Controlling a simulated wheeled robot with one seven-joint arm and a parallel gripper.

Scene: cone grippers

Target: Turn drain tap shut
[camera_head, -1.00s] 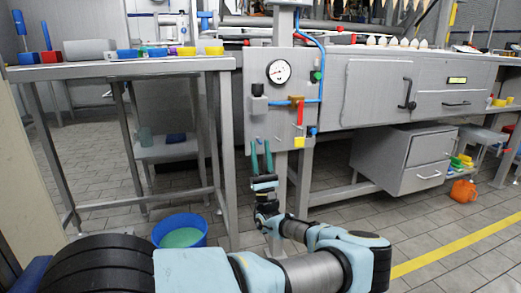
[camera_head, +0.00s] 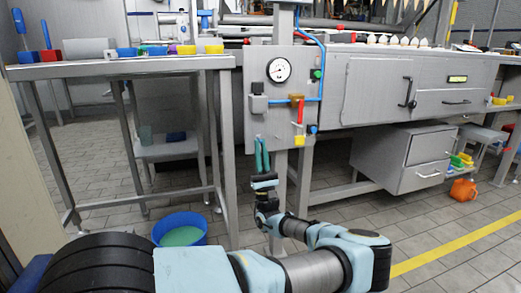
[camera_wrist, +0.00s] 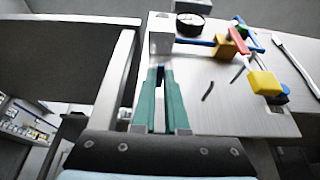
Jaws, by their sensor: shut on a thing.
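My gripper (camera_head: 262,140) is at the lower left of the grey upright panel (camera_head: 277,130), with its green fingers pointing up. A brass valve (camera_head: 296,100) with a red lever (camera_head: 300,114) pointing down sits to the right on the panel; the lever also shows in the wrist view (camera_wrist: 238,40). A yellow piece (camera_head: 299,141) is below it.
A round gauge (camera_head: 279,71) and a grey box (camera_head: 259,106) are on the panel above my fingers. A metal table (camera_head: 120,68) stands left, with a blue bucket (camera_head: 180,231) on the floor. A grey drawer unit (camera_head: 407,157) is at the right.

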